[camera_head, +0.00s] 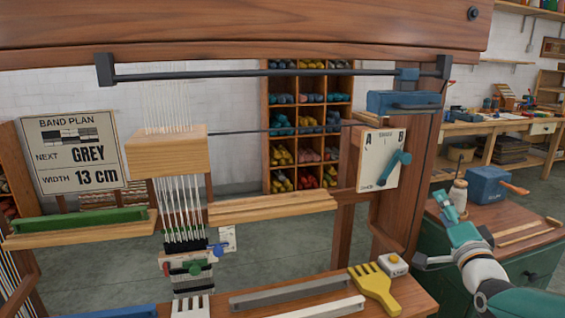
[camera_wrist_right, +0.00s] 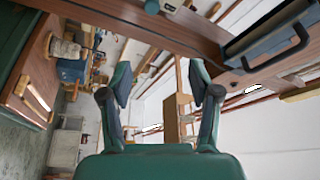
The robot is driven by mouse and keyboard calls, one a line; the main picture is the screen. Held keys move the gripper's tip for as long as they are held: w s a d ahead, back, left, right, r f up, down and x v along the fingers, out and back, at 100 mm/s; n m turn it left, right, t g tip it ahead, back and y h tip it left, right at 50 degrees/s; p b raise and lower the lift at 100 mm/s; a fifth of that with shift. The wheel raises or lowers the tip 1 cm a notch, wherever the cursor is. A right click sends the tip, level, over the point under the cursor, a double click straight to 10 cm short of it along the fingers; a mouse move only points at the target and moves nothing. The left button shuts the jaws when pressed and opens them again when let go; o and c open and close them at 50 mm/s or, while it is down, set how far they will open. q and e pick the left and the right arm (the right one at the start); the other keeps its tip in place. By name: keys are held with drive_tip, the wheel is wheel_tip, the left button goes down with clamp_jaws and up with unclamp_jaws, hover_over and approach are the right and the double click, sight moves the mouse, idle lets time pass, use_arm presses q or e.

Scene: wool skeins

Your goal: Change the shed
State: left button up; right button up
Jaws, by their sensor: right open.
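The shed panel (camera_head: 366,160), a white plate marked A and B, is fixed to the loom's right post. Its teal lever (camera_head: 396,166) slants up to the right, toward the B side. My right gripper (camera_head: 434,230) is open and empty, to the right of and below the lever, apart from it. In the right wrist view, my gripper (camera_wrist_right: 160,82) has its two fingers spread with nothing between them. White warp threads (camera_head: 180,205) hang through a wooden heddle block (camera_head: 166,153) at the left of the loom. My left gripper is not in view.
A blue box with a dark handle (camera_head: 404,102) sits above the panel, close to the post. A yellow comb (camera_head: 374,288) and a small white button box (camera_head: 393,264) lie on the front board. A green cabinet (camera_head: 455,262) with a spool stands at right.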

drive_tip(key=s+a+f+n+g+y, duration=0.1)
drive_tip(key=s+a+f+n+g, duration=0.25)
drive_tip(key=f, duration=0.95)
drive_tip(key=s+a+f+g+y, duration=0.1)
drive_tip(key=s+a+f+g, duration=0.4)
drive_tip(key=f, duration=0.7)
drive_tip(key=s+a+f+n+g+y, duration=0.15)
drive_tip(key=a+f, duration=0.35)
drive_tip(key=f, duration=0.8)
drive_tip(key=s+a+f+n+g+y, duration=0.1)
drive_tip(key=s+a+f+n+g, duration=0.15)
drive_tip(key=s+f, duration=0.45)
drive_tip(key=s+a+f+n+g, duration=0.2)
drive_tip(key=s+a+f+g, duration=0.15)
drive_tip(key=s, duration=0.65)
drive_tip(key=s+a+f+n+g+y, duration=0.15)
drive_tip(key=s+a+f+g, duration=0.25)
drive_tip(key=s, duration=0.5)
use_arm(q)
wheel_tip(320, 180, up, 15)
drive_tip(key=p, duration=1.5)
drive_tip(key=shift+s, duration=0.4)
use_arm(e)
wheel_tip(320, 180, up, 15)
drive_tip(key=shift+w+d+f+h, duration=0.15)
drive_tip(key=shift+h, duration=0.15)
